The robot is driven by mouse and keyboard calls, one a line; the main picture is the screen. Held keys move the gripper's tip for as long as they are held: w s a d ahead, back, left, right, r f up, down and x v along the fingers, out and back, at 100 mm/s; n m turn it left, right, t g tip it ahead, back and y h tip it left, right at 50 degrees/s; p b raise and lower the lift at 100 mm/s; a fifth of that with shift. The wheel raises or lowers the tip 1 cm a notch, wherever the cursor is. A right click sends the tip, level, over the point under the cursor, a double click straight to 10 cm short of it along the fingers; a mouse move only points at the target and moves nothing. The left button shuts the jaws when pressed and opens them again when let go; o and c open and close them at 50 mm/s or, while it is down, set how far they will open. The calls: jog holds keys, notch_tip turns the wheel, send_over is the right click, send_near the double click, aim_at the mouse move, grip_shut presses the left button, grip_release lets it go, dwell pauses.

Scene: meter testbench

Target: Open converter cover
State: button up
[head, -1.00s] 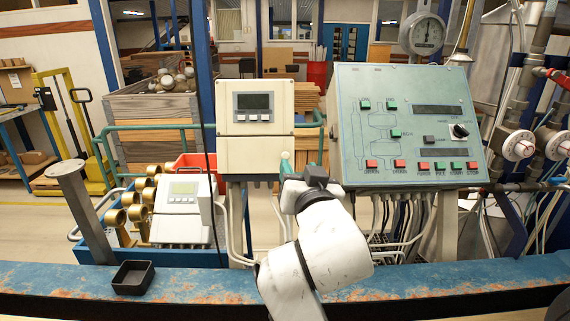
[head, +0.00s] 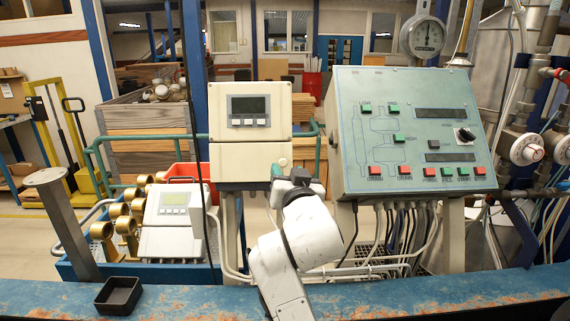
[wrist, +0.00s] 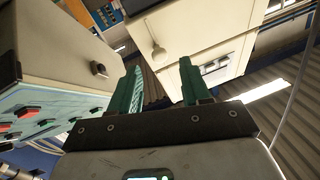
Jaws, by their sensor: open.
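The converter (head: 250,130) is a cream box with a dark display and small buttons, mounted upright in the middle of the head view. Its lower cover (head: 240,165) is closed, with a round knob (head: 283,162) near the right edge. In the wrist view the cover (wrist: 190,30) and its knob (wrist: 158,53) show just beyond my fingertips. My gripper (wrist: 160,66) is open and empty, its green fingers apart, with the knob lined up roughly between them.
A sloped control panel (head: 415,130) with red and green buttons stands close to the right. A second cream meter (head: 172,212) and brass fittings sit lower left. A black tray (head: 118,295) rests on the worn blue beam (head: 215,302). Cables hang below the panel.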

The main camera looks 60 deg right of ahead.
aim_at(283, 163)
jog(key=shift+p+x, duration=0.3)
jog(key=shift+x, duration=1.55)
jog(key=shift+c, duration=0.3)
grip_shut()
